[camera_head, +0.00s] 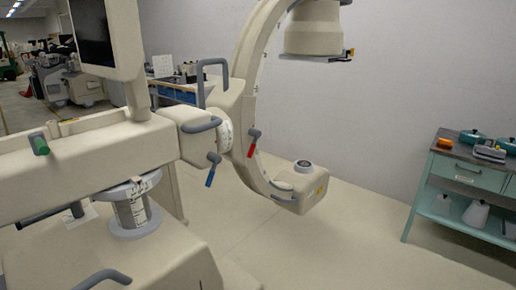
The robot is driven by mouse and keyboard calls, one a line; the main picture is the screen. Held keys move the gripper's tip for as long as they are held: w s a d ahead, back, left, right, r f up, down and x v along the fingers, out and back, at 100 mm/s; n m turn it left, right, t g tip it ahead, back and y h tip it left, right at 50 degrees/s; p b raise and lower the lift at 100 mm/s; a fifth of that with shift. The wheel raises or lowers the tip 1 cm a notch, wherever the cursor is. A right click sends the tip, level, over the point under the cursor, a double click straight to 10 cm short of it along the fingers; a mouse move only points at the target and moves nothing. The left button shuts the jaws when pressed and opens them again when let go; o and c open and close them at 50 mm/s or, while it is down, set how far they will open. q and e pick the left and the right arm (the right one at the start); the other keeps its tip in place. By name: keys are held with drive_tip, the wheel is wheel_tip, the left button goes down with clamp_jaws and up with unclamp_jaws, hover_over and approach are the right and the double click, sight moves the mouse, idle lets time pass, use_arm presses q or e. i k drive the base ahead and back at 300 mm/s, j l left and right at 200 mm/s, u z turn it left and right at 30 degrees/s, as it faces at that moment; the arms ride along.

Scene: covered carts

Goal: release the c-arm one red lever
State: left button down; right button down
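The C-arm (250,45) is a large cream machine filling the left and middle of the head view. Its red lever (252,149) hangs from a grey pivot on the C-arm's joint, pointing down with a slight lean to the left. A blue lever (211,176) hangs to its left and a little lower. A green-tipped lever (39,145) sits on the machine's body at the far left. Nothing touches the red lever. Neither of my grippers shows in the head view.
A teal cart (466,176) with pots and bottles stands at the right. Open floor (360,235) lies between it and the C-arm. Grey handles (212,78) stick out near the levers. A bench with blue bins (180,95) stands behind, against the wall.

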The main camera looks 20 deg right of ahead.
sight(256, 133)
drive_tip(key=i+l+u, duration=0.2)
drive_tip(key=i+l, duration=0.5)
drive_tip(key=i, duration=0.15)
